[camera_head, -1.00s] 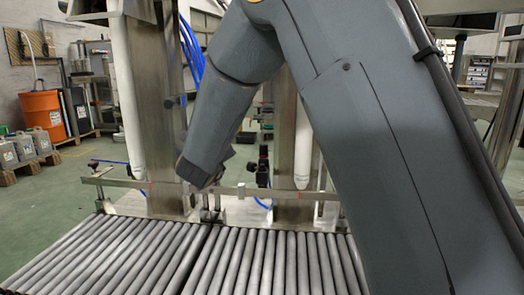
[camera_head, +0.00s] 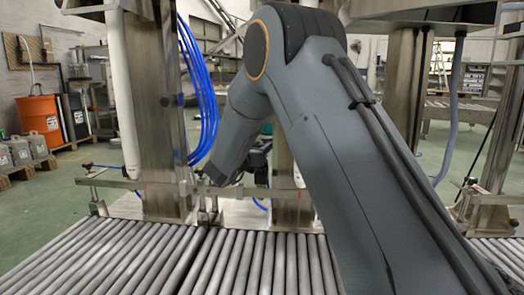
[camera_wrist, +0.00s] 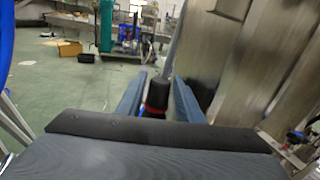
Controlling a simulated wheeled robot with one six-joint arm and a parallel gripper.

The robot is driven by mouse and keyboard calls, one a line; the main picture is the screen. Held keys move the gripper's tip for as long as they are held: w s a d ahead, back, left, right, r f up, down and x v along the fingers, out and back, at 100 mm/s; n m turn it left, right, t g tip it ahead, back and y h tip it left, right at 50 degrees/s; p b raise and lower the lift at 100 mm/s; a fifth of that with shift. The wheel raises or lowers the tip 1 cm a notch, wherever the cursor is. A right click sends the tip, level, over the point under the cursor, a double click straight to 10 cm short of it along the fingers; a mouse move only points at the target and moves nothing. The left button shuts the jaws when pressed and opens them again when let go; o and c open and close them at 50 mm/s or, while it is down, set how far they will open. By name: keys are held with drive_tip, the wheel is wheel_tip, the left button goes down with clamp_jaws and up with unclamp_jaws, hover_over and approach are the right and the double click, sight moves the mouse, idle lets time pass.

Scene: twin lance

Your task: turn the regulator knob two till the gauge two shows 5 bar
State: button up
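In the wrist view a black knob (camera_wrist: 158,93) with a red ring under it stands between the two fingers of my gripper (camera_wrist: 160,80). The fingers are apart, with a gap visible on both sides of the knob. I cannot tell which regulator number it is. In the head view a small dark fitting (camera_head: 260,156) shows beside my forearm, in front of the right steel column; my gripper is mostly hidden there by the arm. No gauge face is readable in either view.
A roller conveyor (camera_head: 110,250) fills the front. A steel column (camera_head: 160,110) with blue hoses (camera_head: 203,100) stands to the left of my arm. Another fitting with blue and red parts (camera_wrist: 295,137) is at right in the wrist view. An orange drum (camera_head: 40,120) stands far left.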

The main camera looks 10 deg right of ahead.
drive_tip(key=shift+w+d, duration=0.15)
drive_tip(key=shift+c, duration=0.2)
drive_tip(key=c, duration=0.7)
drive_tip(key=shift+m+g+h, duration=0.8)
drive_tip(key=shift+h, duration=0.2)
drive_tip(key=shift+c, duration=0.2)
drive_tip(key=o, duration=0.8)
